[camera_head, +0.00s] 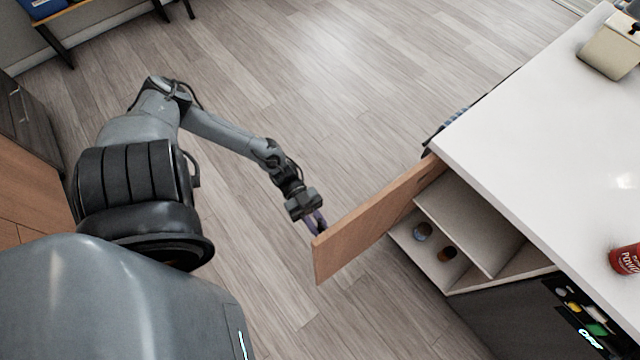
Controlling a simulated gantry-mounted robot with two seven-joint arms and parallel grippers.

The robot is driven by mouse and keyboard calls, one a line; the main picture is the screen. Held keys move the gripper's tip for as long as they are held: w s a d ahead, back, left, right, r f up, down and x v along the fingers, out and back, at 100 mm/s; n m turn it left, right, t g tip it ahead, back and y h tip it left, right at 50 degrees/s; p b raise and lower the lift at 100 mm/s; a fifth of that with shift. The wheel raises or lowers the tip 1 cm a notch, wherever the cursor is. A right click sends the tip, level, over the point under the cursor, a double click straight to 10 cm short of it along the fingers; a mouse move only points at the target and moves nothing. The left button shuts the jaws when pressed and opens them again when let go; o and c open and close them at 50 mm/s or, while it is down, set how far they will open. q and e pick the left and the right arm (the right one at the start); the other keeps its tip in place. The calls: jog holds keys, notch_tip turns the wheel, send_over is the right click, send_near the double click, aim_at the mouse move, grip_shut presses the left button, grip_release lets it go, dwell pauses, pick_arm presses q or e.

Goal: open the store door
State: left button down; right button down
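The store door (372,222) is a brown wooden panel on the island cabinet. It stands swung well out from the cabinet, and the shelves (472,222) inside show. My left gripper (318,224) is at the door's free outer edge, pointing down beside it. Its fingertips are small and partly hidden by the door, so I cannot tell whether they touch it or how far apart they are. My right gripper is not in view.
The white countertop (540,130) holds a red can (626,260) and a beige container (608,50). The wooden floor (270,60) left of the island is clear.

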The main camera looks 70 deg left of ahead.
pick_arm(q)
jog(key=c, duration=1.3)
grip_release()
jog(key=shift+c, duration=0.2)
jog(key=shift+a, duration=0.1)
jog(key=v, duration=1)
jog(key=shift+a, duration=0.35)
